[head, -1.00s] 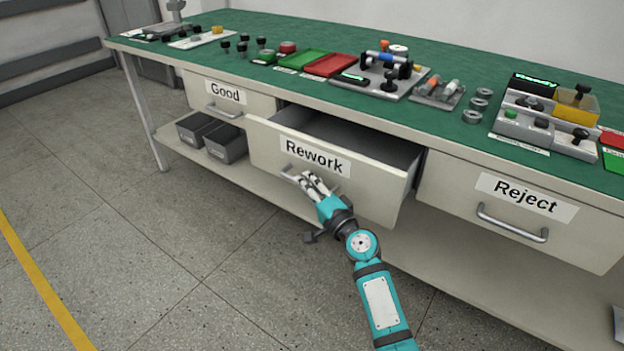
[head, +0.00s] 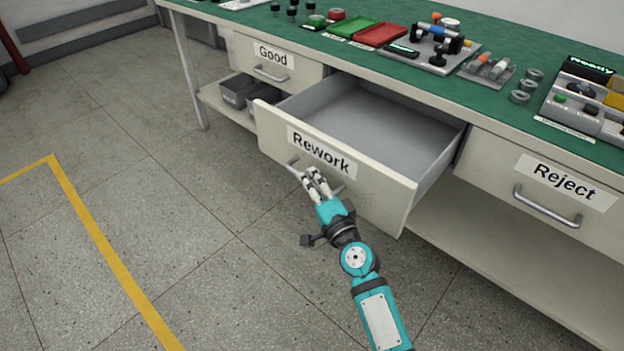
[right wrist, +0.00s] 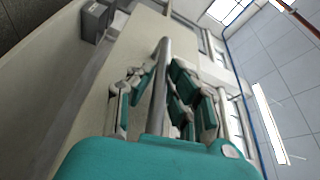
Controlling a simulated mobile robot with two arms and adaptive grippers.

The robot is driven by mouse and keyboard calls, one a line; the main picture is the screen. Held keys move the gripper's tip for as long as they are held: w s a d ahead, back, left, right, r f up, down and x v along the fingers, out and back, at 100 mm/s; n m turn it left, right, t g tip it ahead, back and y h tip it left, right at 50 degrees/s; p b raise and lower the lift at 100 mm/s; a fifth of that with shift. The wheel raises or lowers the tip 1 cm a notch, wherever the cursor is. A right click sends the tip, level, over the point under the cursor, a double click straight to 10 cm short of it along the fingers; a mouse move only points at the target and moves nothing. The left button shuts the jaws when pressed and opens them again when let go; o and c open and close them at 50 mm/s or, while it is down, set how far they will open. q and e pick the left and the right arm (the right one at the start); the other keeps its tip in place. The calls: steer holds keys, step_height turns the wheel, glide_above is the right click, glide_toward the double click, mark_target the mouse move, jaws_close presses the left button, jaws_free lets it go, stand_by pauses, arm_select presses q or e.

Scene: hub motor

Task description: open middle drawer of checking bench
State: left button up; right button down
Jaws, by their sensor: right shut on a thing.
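The middle drawer (head: 390,192), labelled Rework, is pulled well out of the checking bench (head: 440,80). Its grey inside (head: 370,122) shows and looks empty. My right gripper (head: 312,180) is at the drawer's front, shut on its bar handle (head: 292,164). In the right wrist view the fingers (right wrist: 162,95) lie on both sides of the handle bar (right wrist: 160,75). My left gripper is not in view.
The Good drawer (head: 300,74) on the left and the Reject drawer (head: 500,175) on the right are shut. Grey bins (head: 237,92) stand on the lower shelf. Parts and trays stand on the green top. The floor (head: 190,220) in front is clear.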

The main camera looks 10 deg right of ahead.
steer(key=c, duration=1.3)
jaws_free()
steer(key=shift+c, duration=0.2)
steer(key=shift+s+d, duration=0.1)
steer(key=v, duration=1.1)
steer(key=shift+s, duration=0.45)
steer(key=shift+f, duration=0.15)
